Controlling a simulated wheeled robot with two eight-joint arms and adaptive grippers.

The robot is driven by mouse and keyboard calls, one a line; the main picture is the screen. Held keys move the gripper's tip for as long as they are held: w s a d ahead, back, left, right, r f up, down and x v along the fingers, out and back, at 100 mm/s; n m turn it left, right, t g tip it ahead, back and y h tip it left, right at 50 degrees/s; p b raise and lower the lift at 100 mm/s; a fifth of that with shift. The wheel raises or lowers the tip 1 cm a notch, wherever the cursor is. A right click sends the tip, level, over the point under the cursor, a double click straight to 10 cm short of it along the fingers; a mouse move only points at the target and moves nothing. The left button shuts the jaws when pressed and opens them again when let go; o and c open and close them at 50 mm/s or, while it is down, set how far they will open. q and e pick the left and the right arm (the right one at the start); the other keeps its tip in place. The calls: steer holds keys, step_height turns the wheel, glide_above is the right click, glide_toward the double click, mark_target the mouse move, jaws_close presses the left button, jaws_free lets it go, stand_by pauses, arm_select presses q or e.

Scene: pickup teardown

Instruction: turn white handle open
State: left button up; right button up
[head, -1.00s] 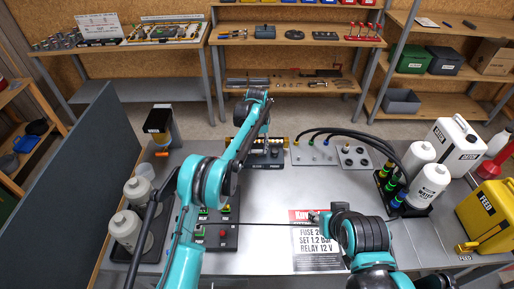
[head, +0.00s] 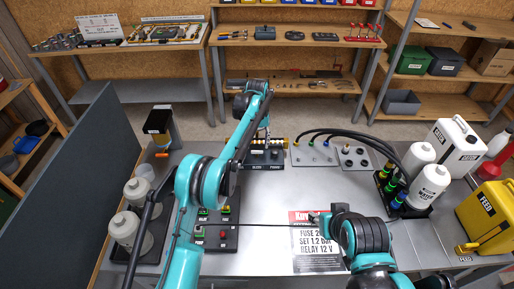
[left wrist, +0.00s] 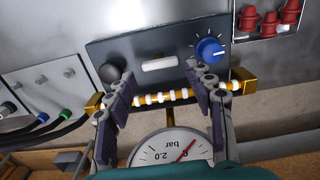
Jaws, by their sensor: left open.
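The white handle (left wrist: 160,63) is a short pale bar on a dark panel (left wrist: 133,51), between a black knob (left wrist: 110,73) and a blue knob (left wrist: 209,50). In the left wrist view it lies roughly crosswise. My left gripper (left wrist: 158,78) is open, its two fingers spread to either side of the handle and apart from it. In the head view the left gripper (head: 265,135) hangs over the panel (head: 262,160) at the back of the table, and the handle is hard to make out. My right gripper (head: 318,218) is over the printed sheet; its jaws are too small to judge.
A brass pipe with white bands (left wrist: 160,97) and a round bar gauge (left wrist: 171,150) sit by the panel.

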mark_target(256, 151)
arm_select(q)
step_height(256, 151, up, 9)
steer(key=shift+f, duration=0.2)
stand_by(0.3)
steer(key=s+a+r+t+b, duration=0.2)
steer(key=s+a+r+b, duration=0.15)
steer(key=s+a, duration=0.4)
steer(key=s+a+r+t+b, duration=0.2)
steer(key=s+a+r, duration=0.2)
steer(key=s, duration=0.6)
steer(key=s+a+f+t+b, duration=0.1)
steer(key=s+a+f, duration=0.2)
steer(key=s+f, duration=0.4)
steer(key=s+a+f+t+b, duration=0.2)
steer(key=s+f, duration=0.5)
steer(key=s, duration=0.7)
steer(key=shift+a, duration=0.7)
